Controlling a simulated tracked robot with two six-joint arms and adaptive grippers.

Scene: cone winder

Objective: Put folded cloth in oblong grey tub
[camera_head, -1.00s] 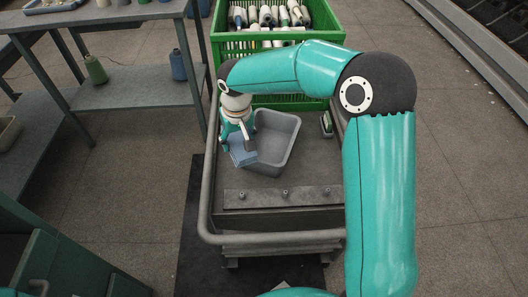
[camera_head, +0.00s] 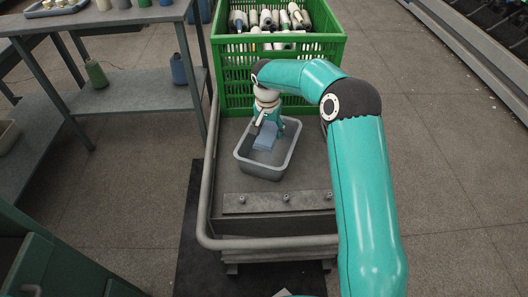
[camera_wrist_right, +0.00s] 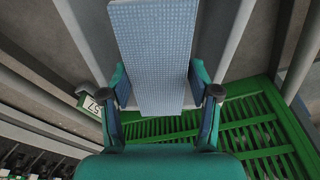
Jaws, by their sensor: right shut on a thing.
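The folded cloth (camera_head: 266,136) is blue and is held in my right gripper (camera_head: 267,124). In the right wrist view the cloth (camera_wrist_right: 155,60) shows a fine light pattern and sits between the two fingers of the gripper (camera_wrist_right: 163,100). The oblong grey tub (camera_head: 263,171) stands on the cart's deck. In the head view the cloth and fingertips appear over the tub's opening. Whether the cloth touches the tub's floor I cannot tell. My left gripper is not in view.
A green crate (camera_head: 228,88) with several yarn cones stands behind the tub. The cart (camera_head: 225,196) has a raised grey rail around it. A grey table (camera_head: 110,24) with a lower shelf stands at the left. The deck in front of the tub is clear.

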